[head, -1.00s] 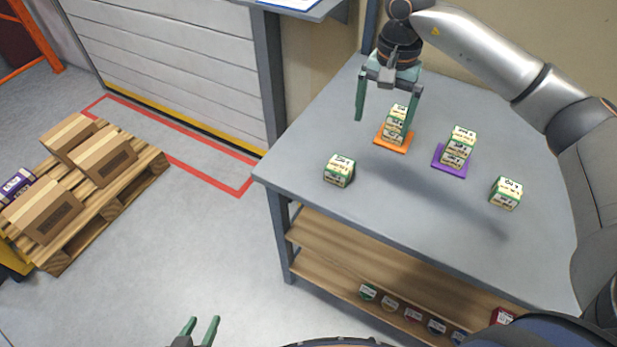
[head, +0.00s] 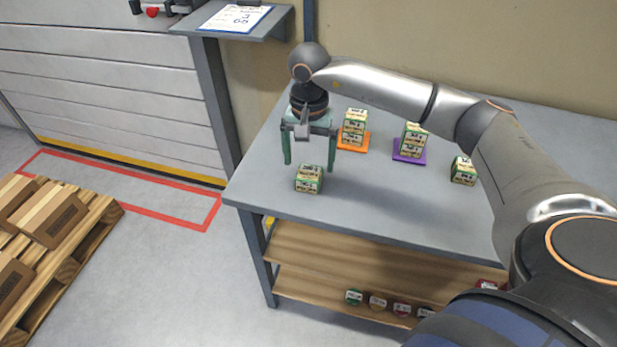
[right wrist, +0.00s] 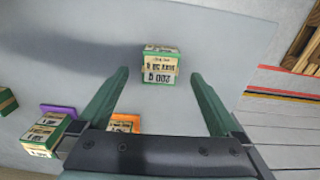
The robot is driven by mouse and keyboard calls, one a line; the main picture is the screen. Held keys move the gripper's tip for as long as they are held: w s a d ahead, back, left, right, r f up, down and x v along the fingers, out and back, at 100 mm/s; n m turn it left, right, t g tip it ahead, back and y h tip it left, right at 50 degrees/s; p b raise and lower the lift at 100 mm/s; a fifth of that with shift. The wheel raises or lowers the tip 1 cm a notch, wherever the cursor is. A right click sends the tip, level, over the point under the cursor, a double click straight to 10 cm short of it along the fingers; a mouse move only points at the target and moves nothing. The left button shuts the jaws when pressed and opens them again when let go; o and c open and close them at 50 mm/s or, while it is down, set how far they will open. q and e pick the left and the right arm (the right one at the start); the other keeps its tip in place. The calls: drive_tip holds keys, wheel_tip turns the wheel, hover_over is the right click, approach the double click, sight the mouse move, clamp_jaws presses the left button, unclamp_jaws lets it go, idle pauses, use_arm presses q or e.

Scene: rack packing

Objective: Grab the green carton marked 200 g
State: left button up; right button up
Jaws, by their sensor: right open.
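A cream carton with green sides (head: 309,180) stands alone near the table's left front corner. In the right wrist view this carton (right wrist: 160,64) shows upside-down print that seems to read "200 g". My right gripper (head: 310,166) is open and empty above and just behind it. In the right wrist view the carton lies ahead, between the lines of the two spread fingers (right wrist: 160,74), not touching either. My left gripper is out of view.
Similar cartons are stacked on an orange mat (head: 341,147) and a purple mat (head: 399,157). Another single carton (head: 463,171) stands to the right. Small items sit on the wooden lower shelf (head: 300,243). A pallet (head: 100,212) with boxes stands at left.

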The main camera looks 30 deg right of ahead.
sight(309, 172)
drive_tip(key=f, duration=0.5)
drive_tip(key=shift+w+d+f, duration=0.2)
drive_tip(key=shift+f, duration=0.15)
clamp_jaws()
idle(0.6)
drive_tip(key=shift+r, duration=0.1)
